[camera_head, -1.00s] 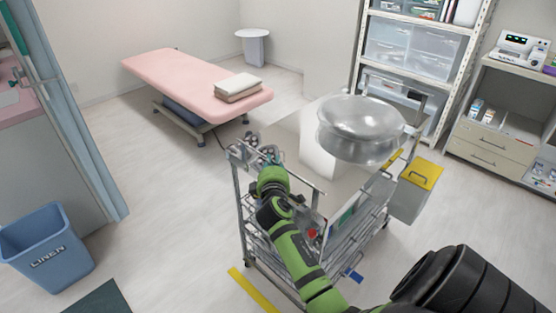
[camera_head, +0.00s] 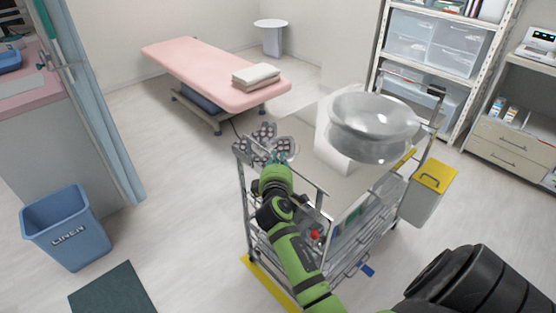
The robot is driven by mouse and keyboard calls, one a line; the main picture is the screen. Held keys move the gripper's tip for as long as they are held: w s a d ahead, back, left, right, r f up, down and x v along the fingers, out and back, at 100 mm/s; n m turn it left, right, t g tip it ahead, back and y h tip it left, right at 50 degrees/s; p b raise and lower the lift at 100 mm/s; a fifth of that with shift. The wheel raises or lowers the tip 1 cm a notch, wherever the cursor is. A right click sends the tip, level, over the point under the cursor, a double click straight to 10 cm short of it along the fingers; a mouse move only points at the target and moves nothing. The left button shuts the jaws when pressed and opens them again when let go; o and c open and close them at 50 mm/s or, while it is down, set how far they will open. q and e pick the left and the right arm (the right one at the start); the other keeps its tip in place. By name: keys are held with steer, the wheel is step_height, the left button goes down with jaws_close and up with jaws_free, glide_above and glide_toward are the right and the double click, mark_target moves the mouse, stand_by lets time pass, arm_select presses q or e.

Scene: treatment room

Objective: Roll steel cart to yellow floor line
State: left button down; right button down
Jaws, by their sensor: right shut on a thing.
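The steel cart (camera_head: 321,209) stands in the middle of the view, with wire shelves below and a large shiny steel bowl (camera_head: 371,128) on the side away from my gripper. My right gripper (camera_head: 268,157), on the green arm, is shut on the cart's rail at its near left end; the arm hides part of the rail and shelves. The yellow floor line (camera_head: 268,283) lies at the foot of the cart's near left leg, running down and right beneath the arm. The leg looks at or very near the line. My left gripper is not in view.
A yellow-lidded bin (camera_head: 427,194) hangs at the cart's right side. A blue linen bin (camera_head: 71,231) and a dark mat (camera_head: 113,290) lie left. A pink treatment bed (camera_head: 205,72) stands behind. Shelving (camera_head: 440,49) and drawers (camera_head: 508,152) are at the right.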

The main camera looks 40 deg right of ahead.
steer(key=c, duration=1.2)
jaws_free()
steer(key=v, duration=1.2)
